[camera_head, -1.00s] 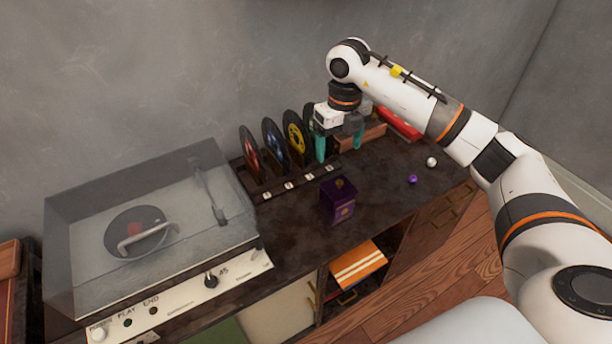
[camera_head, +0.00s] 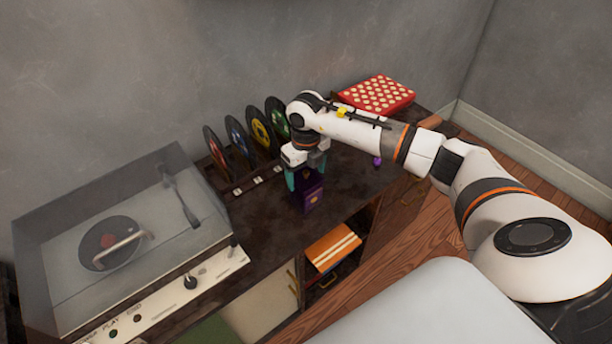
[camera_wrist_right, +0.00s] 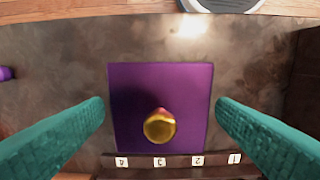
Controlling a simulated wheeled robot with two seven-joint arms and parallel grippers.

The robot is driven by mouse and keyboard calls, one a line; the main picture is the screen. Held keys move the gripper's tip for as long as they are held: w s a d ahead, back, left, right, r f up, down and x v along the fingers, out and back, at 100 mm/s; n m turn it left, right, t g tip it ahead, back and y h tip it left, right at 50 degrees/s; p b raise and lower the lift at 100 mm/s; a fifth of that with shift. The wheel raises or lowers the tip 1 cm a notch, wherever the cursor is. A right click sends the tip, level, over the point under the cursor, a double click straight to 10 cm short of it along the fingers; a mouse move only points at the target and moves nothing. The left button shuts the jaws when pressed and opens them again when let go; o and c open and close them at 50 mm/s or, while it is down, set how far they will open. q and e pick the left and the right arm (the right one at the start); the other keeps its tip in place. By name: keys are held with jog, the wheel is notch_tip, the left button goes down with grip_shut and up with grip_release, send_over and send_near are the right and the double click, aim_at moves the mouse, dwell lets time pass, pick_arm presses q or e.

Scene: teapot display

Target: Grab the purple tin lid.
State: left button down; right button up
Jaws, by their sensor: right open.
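The purple tin (camera_head: 313,196) stands upright on the dark cabinet top in the head view. Its square purple lid (camera_wrist_right: 180,82), with a gold knob (camera_wrist_right: 159,126), fills the middle of the right wrist view. In the head view the lid is mostly hidden by my gripper. My right gripper (camera_head: 306,176) points down over the tin. Its teal fingers are open, one on each side of the lid, with a gap showing on both sides in the wrist view. My left gripper is not in view.
A record player (camera_head: 125,235) with a clear cover stands at the left. Several records (camera_head: 237,140) stand in a numbered rack behind the tin. A red dotted box (camera_head: 378,95) lies at the back right. A small purple ball (camera_head: 377,160) is right of the tin.

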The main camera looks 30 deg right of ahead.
jog(key=c, duration=0.8)
jog(key=shift+c, duration=0.2)
